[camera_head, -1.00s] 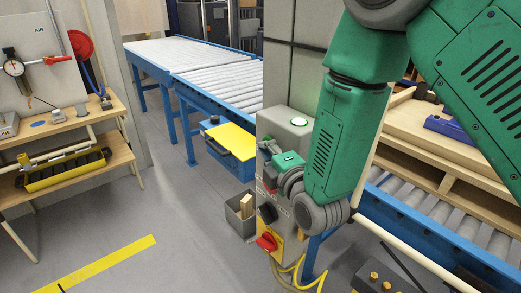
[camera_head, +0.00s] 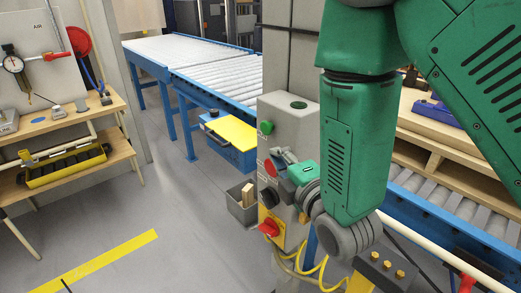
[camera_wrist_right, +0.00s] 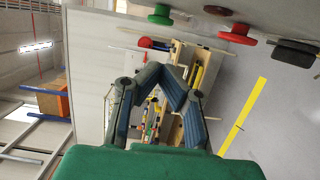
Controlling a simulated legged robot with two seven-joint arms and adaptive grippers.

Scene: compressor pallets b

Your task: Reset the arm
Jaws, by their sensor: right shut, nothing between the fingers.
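My right arm is green and hangs down at the right of the head view. Its gripper (camera_head: 283,158) is small there, in front of the grey control box (camera_head: 290,120), and partly overlaps it. I cannot tell whether it touches the box. In the right wrist view the blue-grey fingers (camera_wrist_right: 163,70) meet at their tips, shut, with nothing seen between them. The control box carries a green button (camera_head: 266,127), a red switch (camera_head: 269,228) and a dark knob. My left gripper is out of view.
Blue-framed roller conveyors (camera_head: 215,75) stand at the back, with another at the right under a wooden pallet (camera_head: 440,150). A yellow-topped blue case (camera_head: 230,130) and a grey bin (camera_head: 241,210) stand beside the box. A wooden workbench (camera_head: 108,105) is at left.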

